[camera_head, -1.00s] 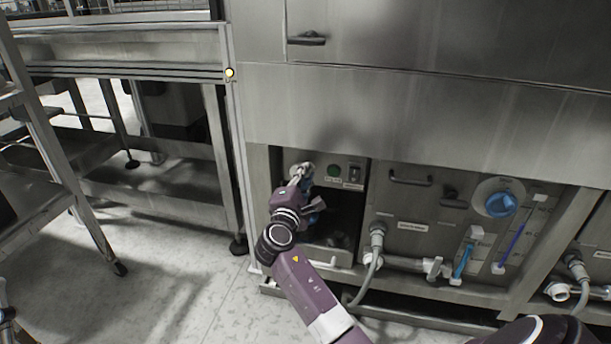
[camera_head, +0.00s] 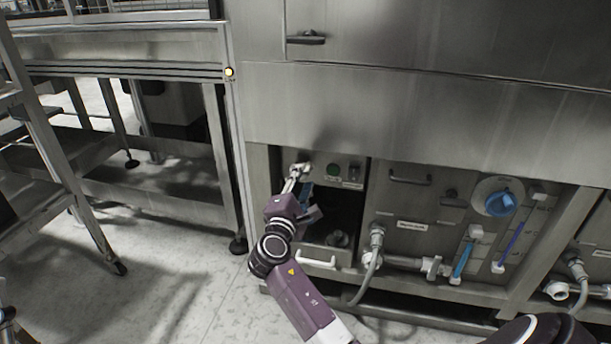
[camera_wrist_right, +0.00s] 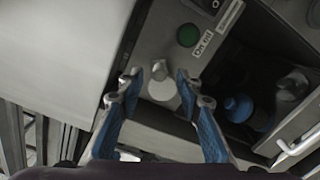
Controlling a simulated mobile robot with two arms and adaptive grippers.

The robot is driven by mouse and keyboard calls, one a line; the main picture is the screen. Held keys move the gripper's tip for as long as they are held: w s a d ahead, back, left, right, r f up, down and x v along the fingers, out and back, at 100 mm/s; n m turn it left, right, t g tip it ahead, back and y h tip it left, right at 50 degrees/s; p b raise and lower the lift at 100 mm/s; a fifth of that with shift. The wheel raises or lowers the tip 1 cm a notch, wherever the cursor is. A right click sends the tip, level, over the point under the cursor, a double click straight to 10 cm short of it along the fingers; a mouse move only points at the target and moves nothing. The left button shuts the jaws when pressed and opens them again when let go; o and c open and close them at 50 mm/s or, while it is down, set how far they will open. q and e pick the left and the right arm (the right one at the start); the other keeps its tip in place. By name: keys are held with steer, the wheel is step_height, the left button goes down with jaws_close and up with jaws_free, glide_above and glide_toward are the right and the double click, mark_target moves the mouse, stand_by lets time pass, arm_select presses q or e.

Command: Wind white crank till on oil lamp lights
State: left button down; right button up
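The white crank (camera_wrist_right: 162,90), a pale disc with a grey knob, sits on the grey panel below the lamp in the right wrist view. My right gripper (camera_wrist_right: 159,88) is open, with its blue-padded fingers on either side of the crank; I cannot tell whether they touch it. In the head view my right gripper (camera_head: 294,180) reaches to the panel's upper left and partly covers the crank. The green lamp (camera_wrist_right: 188,35), labelled "On oil", looks dark; it also shows in the head view (camera_head: 333,170). A dark part at the lower left edge may be my left gripper (camera_head: 8,316).
A recess (camera_head: 335,213) with a white handle (camera_head: 316,261) opens below the panel. To its right are a hose (camera_head: 371,268), a blue dial (camera_head: 499,203) and blue gauge tubes. A metal rack stands at left. The floor in front is clear.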

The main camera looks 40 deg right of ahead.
steer(key=v, duration=0.9)
steer(key=shift+d, duration=0.1)
